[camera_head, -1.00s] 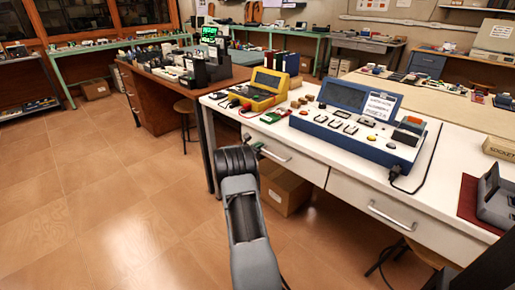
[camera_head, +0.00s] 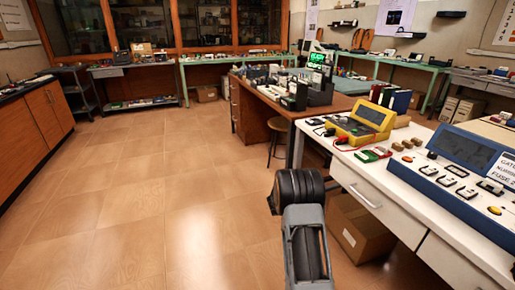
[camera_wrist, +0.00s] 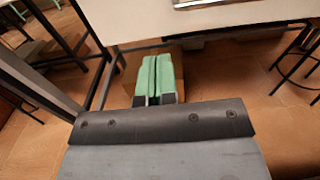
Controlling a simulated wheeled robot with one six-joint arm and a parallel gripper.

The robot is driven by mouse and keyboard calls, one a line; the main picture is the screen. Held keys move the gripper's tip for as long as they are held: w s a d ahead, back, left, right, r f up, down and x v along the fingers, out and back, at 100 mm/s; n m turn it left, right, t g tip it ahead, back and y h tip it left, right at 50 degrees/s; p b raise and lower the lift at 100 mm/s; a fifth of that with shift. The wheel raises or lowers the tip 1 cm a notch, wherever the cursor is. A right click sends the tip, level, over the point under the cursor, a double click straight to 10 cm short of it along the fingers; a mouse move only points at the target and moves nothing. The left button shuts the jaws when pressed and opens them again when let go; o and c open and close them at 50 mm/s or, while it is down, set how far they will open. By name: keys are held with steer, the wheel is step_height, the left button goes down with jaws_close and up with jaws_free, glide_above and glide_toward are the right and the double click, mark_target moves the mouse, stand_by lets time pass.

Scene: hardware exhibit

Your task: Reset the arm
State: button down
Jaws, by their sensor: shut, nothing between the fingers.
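My gripper shows in the wrist view (camera_wrist: 158,78) as two pale green fingers lying side by side. It is shut and holds nothing. It hangs in front of the white workbench, which shows along the top of that view, with floor beyond. In the head view my dark grey arm rises from the bottom edge, right of centre, in front of the bench's left end. My fingers cannot be made out clearly there.
The white workbench (camera_head: 447,252) carries a yellow instrument (camera_head: 363,123) and a blue console (camera_head: 468,165). A cardboard box (camera_head: 358,230) sits below it. A stool (camera_head: 277,130) stands by the brown desk (camera_head: 249,113). Open tiled floor (camera_head: 140,190) lies to the left.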

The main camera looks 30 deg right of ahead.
steer(key=s+a+f+m+g+y, duration=0.3)
steer(key=s+f+m+y, duration=0.1)
steer(key=s+f+m, duration=0.15)
steer(key=s+a+r+m+y+p, duration=0.5)
steer(key=a+r, duration=0.1)
steer(key=a, duration=0.1)
steer(key=s+a+r+m+t+y+p, duration=0.2)
steer(key=a+r+p, duration=0.4)
steer(key=a+r, duration=0.3)
steer(key=s+a+r+m+t+y+p, duration=0.2)
steer(key=a+r, duration=0.6)
steer(key=r, duration=0.4)
steer(key=s+a+r+m+t+y+p, duration=0.2)
steer(key=s+a+r+t+y+p, duration=0.1)
steer(key=a+r+p, duration=0.6)
steer(key=shift+s+a+r+t+y+p, duration=0.35)
steer(key=shift+r+t+y, duration=0.25)
steer(key=shift+r+y, duration=0.45)
steer(key=shift+d+f+m, duration=0.1)
steer(key=shift+d+m, duration=0.05)
steer(key=shift+m, duration=0.1)
